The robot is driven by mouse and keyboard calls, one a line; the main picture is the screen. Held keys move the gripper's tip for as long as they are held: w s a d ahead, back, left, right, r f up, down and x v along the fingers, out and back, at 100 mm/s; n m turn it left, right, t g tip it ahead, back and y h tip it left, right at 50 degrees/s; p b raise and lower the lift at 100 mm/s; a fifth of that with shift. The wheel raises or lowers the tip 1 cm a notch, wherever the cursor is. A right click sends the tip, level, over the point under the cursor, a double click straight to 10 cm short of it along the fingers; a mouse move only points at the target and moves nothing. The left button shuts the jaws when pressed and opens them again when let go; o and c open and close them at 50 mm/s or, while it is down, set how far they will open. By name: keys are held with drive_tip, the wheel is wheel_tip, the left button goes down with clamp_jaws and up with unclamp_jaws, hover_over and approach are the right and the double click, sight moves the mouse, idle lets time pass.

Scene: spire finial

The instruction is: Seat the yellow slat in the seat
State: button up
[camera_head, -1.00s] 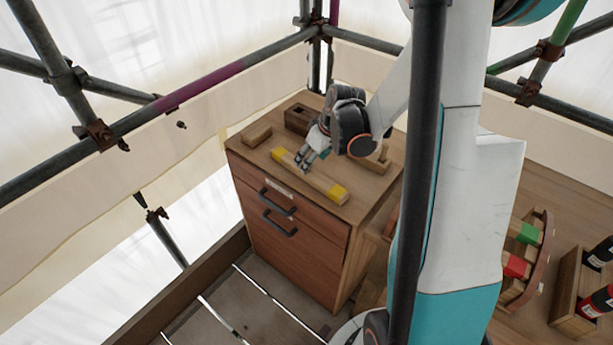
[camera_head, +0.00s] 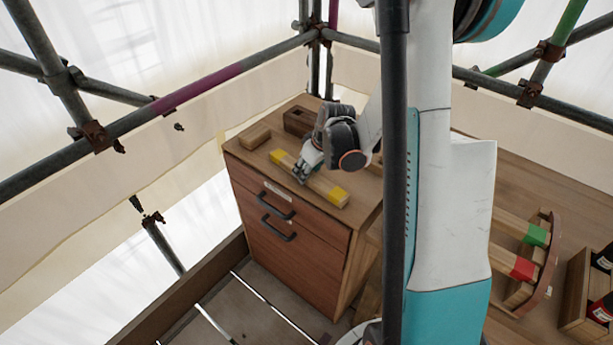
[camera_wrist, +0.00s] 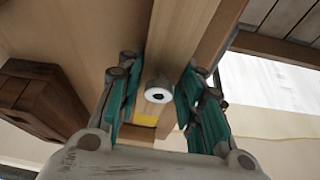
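The yellow slat (camera_head: 326,187), a pale wooden bar with yellow ends, lies on top of the wooden cabinet near its front edge. My gripper (camera_head: 301,174) is at the slat's middle, pointing down and hiding part of it. In the wrist view, the gripper's teal-padded fingers (camera_wrist: 158,103) stand apart on either side of the slat, and one yellow part (camera_wrist: 146,120) shows between them. I cannot tell whether the pads touch it. A dark wooden block with a recess (camera_head: 297,121) stands at the back of the cabinet top; I cannot tell if it is the seat.
A small wooden block (camera_head: 254,137) lies at the cabinet's left. At right, a curved wooden rack (camera_head: 547,262) holds bars with green and red ends, beside a wooden box (camera_head: 577,290) with bottles. A dark upright pole (camera_head: 393,200) crosses in front of my arm.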

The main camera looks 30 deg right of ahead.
drive_tip(key=c, duration=0.4)
wheel_tip(320, 180, up, 20)
drive_tip(key=p, duration=0.7)
